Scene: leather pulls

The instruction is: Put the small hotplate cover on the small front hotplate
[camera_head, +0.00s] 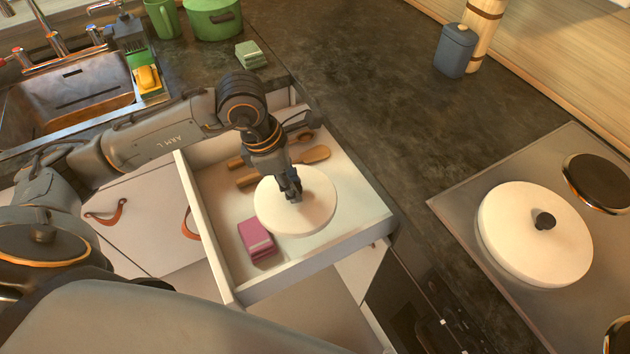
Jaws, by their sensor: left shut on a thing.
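The small hotplate cover (316,213) is a round cream-white disc at the open drawer. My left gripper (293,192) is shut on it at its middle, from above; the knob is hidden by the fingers. I cannot tell whether the cover is clear of the drawer floor. A hotplate (618,337) at the front of the hob is cut off by the lower right picture edge; the part in view is bare. My right gripper is out of view.
The open drawer (326,277) also holds a pink block (257,241) and wooden utensils (315,155). On the hob (455,200) a larger white cover (520,255) with a dark knob lies near a bare back hotplate (598,182). The counter (365,100) between is clear.

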